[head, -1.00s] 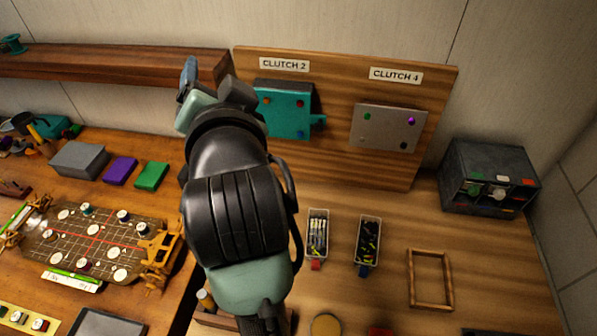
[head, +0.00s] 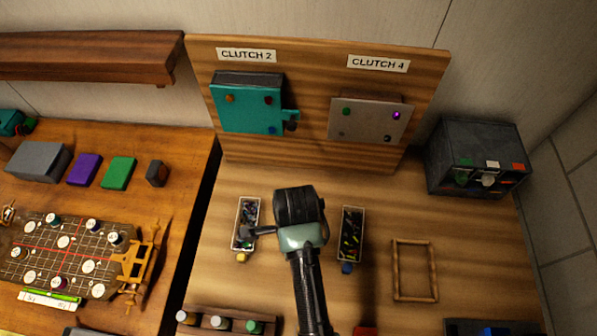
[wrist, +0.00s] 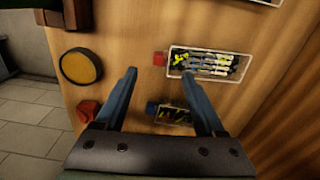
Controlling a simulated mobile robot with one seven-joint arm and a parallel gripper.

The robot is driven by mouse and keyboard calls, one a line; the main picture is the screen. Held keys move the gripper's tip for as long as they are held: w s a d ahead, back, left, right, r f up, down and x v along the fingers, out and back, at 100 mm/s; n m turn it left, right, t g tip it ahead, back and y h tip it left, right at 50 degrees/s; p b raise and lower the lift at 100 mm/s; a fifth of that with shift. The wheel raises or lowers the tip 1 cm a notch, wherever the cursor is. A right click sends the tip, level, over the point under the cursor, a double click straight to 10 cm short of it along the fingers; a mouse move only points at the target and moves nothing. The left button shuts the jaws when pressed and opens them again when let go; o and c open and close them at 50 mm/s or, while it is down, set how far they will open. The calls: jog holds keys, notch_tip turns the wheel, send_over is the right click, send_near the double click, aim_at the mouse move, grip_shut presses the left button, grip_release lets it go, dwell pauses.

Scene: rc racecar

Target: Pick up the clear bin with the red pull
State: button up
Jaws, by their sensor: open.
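The clear bin with the red pull (wrist: 207,64) shows in the wrist view, upper right of center, with white and yellow-marked pieces inside. Its red pull (wrist: 160,59) is at its left end. My gripper (wrist: 160,73) is open and empty. Its right fingertip overlaps the bin's near edge in the picture; I cannot tell whether they touch. A similar bin with a blue pull (wrist: 173,115) shows between the fingers, lower down. In the head view, my arm hides the red-pull bin and my fingers.
In the head view, a yellow-pull bin (head: 246,224) stands left of my arm and the blue-pull bin (head: 350,234) right. A wooden frame (head: 399,270) and a grey cabinet (head: 478,157) stand farther right. The clutch board (head: 310,150) rises behind.

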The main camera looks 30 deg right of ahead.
jog(key=shift+w+f, duration=0.15)
jog(key=shift+f, duration=0.8)
jog(key=shift+f+p, duration=0.3)
jog(key=shift+f, duration=0.15)
jog(key=shift+d+f+p, duration=0.1)
jog(key=shift+f+p, duration=0.35)
jog(key=shift+f, duration=1.75)
grip_shut()
